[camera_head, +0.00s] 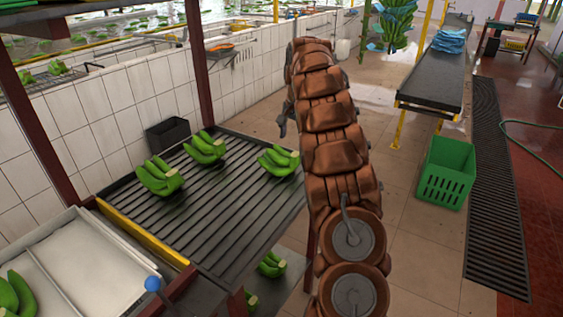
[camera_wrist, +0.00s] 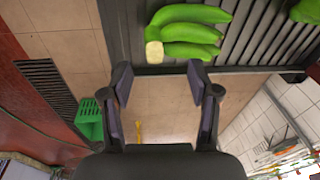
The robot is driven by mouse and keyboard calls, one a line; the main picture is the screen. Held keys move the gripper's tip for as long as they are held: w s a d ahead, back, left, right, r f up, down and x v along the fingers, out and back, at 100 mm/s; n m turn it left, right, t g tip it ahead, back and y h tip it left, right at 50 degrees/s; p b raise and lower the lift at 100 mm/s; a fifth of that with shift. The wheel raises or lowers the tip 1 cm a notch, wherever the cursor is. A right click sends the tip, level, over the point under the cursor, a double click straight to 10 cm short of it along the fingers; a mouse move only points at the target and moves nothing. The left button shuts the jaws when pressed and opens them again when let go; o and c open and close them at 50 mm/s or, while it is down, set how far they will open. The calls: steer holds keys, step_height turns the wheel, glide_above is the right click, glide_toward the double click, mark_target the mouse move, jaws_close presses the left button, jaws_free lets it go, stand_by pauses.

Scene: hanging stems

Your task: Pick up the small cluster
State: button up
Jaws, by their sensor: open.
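Small green banana clusters lie on the dark slatted rack in the head view: one at the right (camera_head: 278,161), one at the back middle (camera_head: 206,149) and one at the left (camera_head: 160,177). In the wrist view, a cluster (camera_wrist: 190,30) with a pale cut crown lies on the slats just beyond the fingertips. It appears to be the right one. My gripper (camera_wrist: 160,72) is open and empty, its fingers apart from the bananas. In the head view a grey part beside my arm may belong to the gripper; the rest is hidden.
The slatted rack (camera_head: 215,225) has bare room between clusters. More bananas (camera_head: 271,264) lie below it. A red post (camera_head: 198,65) stands behind it, near a black bin (camera_head: 168,134). A white tray (camera_head: 85,265) is at the left. A green crate (camera_head: 445,173) stands on the floor right.

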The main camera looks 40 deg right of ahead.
mark_target(296, 154)
steer(key=shift+d+f, duration=0.25)
steer(key=shift+d, duration=0.55)
steer(key=shift+d+f, duration=0.1)
steer(key=shift+f, duration=0.15)
steer(key=shift+w+d+f+p, duration=0.15)
steer(key=shift+f+p, duration=0.25)
steer(key=shift+f, duration=0.8)
steer(key=shift+w+d+f+p, duration=0.15)
steer(key=shift+f+p, duration=0.3)
steer(key=shift+f, duration=0.8)
steer(key=shift+w+f+p, duration=0.15)
steer(key=shift+f+p, duration=0.25)
steer(key=shift+f, duration=0.8)
steer(key=shift+c, duration=0.2)
jaws_close()
